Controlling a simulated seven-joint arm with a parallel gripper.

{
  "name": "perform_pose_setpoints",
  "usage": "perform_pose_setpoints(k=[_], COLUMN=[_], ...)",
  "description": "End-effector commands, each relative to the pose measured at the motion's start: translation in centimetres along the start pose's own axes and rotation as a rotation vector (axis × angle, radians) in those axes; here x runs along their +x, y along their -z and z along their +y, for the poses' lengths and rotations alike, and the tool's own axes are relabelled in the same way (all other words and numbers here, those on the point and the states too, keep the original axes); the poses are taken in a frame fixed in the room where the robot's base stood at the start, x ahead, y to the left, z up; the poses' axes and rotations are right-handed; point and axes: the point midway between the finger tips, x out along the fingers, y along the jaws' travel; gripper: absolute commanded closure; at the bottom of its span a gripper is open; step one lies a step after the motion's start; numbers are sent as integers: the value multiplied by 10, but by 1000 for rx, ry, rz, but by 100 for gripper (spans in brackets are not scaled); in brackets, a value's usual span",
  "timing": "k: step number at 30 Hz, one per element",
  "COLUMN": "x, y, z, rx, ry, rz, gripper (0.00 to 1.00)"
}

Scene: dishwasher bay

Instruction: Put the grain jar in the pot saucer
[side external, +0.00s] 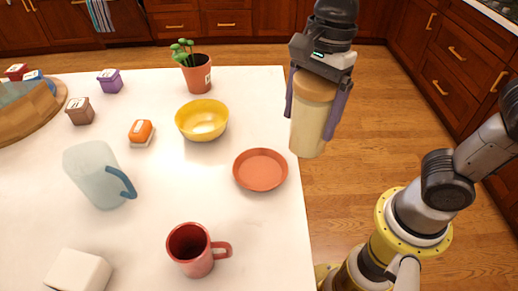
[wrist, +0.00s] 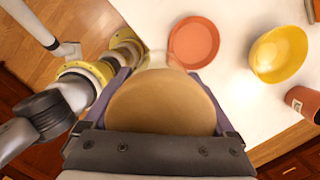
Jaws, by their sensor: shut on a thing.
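The grain jar (side external: 309,120) is pale cream with a tan lid. My gripper (side external: 316,104) is shut on it near the top and holds it upright. In the side external view it hangs in the air by the table's right edge. The jar's tan lid (wrist: 161,103) fills the middle of the wrist view, between the fingers of my gripper (wrist: 168,105). The pot saucer (side external: 260,170) is a round, shallow terracotta dish on the white table, empty, to the lower left of the jar. It also shows in the wrist view (wrist: 194,42), above the lid.
A yellow bowl (side external: 202,120) and a potted plant (side external: 197,75) stand behind the saucer. A red mug (side external: 194,250) stands in front of it. A clear pitcher (side external: 93,175) and an orange-lidded container (side external: 141,132) are further left.

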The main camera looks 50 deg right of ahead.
Motion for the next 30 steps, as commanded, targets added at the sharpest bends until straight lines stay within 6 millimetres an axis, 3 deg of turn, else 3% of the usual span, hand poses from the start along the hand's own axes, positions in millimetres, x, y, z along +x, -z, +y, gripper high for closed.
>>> perform_pose_setpoints(k=[6, 12, 23, 30], x=[25, 58, 86, 111], y=[-18, -25, -30, -26], z=[-41, -63, -81, -80], rx=[-1, 0, 0, 0], ry=[-1, 1, 0, 2], rz=[0, -1, -1, -2], gripper=[100, 100, 100, 100])
